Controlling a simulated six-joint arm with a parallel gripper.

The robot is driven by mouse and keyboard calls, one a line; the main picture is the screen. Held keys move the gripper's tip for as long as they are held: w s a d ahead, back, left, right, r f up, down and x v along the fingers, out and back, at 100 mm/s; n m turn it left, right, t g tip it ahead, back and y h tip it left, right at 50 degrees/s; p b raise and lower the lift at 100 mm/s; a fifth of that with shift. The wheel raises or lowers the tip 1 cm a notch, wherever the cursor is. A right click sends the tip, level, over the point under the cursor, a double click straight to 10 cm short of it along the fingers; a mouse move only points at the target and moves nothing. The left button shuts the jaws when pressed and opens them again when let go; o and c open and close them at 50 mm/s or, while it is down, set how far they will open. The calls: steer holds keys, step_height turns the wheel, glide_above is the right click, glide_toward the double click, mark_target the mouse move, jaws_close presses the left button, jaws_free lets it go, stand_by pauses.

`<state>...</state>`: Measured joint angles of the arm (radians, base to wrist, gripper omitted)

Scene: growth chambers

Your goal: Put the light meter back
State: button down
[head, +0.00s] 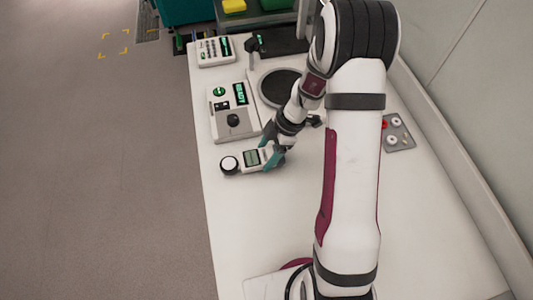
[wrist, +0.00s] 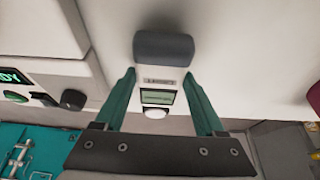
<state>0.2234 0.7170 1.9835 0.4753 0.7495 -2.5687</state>
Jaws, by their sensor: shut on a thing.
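The light meter (head: 251,158) is a white hand-held device with a small green-lit screen and a round white sensor at its left end. My gripper (head: 269,155) is shut on it, with teal fingers on either side of its body. In the head view the meter lies sideways near the left edge of the white bench (head: 300,205); I cannot tell whether it touches the top. In the wrist view the meter (wrist: 158,81) sits between the fingers, its dark grey end beyond the tips. No holder for it can be made out for certain.
A console with a "READY" display (head: 233,112) stands just behind the meter, and a keypad device (head: 214,50) farther back. A dark round plate (head: 281,88) is behind my wrist. A grey tray with small round pieces (head: 398,132) lies right. The front bench is clear.

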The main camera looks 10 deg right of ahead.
steer(key=shift+f, duration=0.6)
jaws_free()
steer(key=v, duration=1.1)
steer(key=s+a+r+m+h, duration=0.2)
steer(key=s+a+r+m, duration=0.4)
steer(key=s+r+m, duration=0.6)
steer(key=s+a+m, duration=0.1)
steer(key=s+m, duration=1)
steer(key=shift+f+m+h, duration=0.3)
steer(key=shift+f+h, duration=0.1)
steer(key=shift+f, duration=0.05)
